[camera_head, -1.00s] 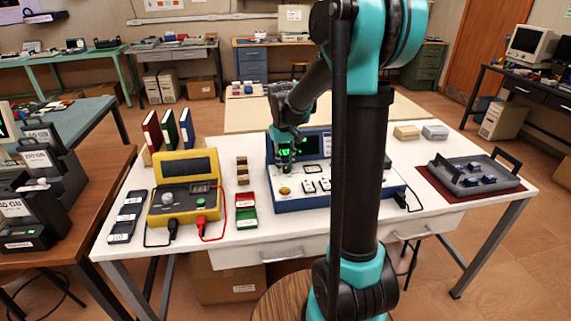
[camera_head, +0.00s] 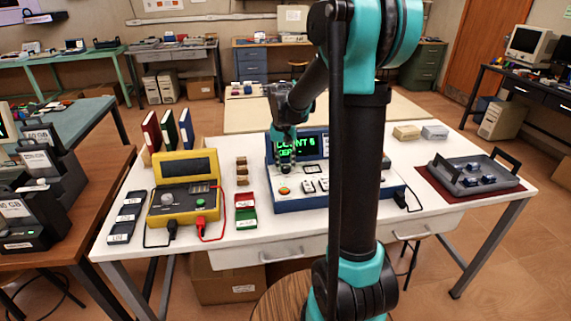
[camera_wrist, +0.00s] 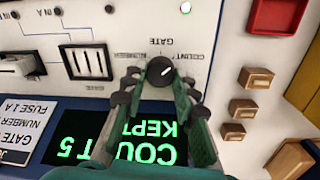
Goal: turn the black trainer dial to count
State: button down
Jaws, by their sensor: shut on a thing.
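The blue and white trainer (camera_head: 315,198) stands on the white table, its green screen (camera_head: 312,147) lit. The screen reads "COUNT 5" with a second line partly hidden, and it shows upside down in the wrist view (camera_wrist: 150,148). The black dial (camera_wrist: 160,71) sits on the white panel among the labels NUMBER, GATE and COUNT. Its white pointer mark is angled toward the COUNT label. My gripper (camera_wrist: 161,84) is shut on the dial, with a finger on each side. In the head view, my gripper (camera_head: 286,160) hides the dial.
A yellow meter (camera_head: 183,208) with red and black leads stands left of the trainer. Red and green trays (camera_head: 246,222) and small wooden blocks (camera_head: 241,171) lie between them. A grey tray (camera_head: 478,176) with handles sits at the right on a dark red mat.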

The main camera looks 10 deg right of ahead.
aim_at(284, 166)
jog(key=c, duration=1.2)
grip_release()
jog(key=r, duration=1.2)
jog(key=shift+a, duration=0.35)
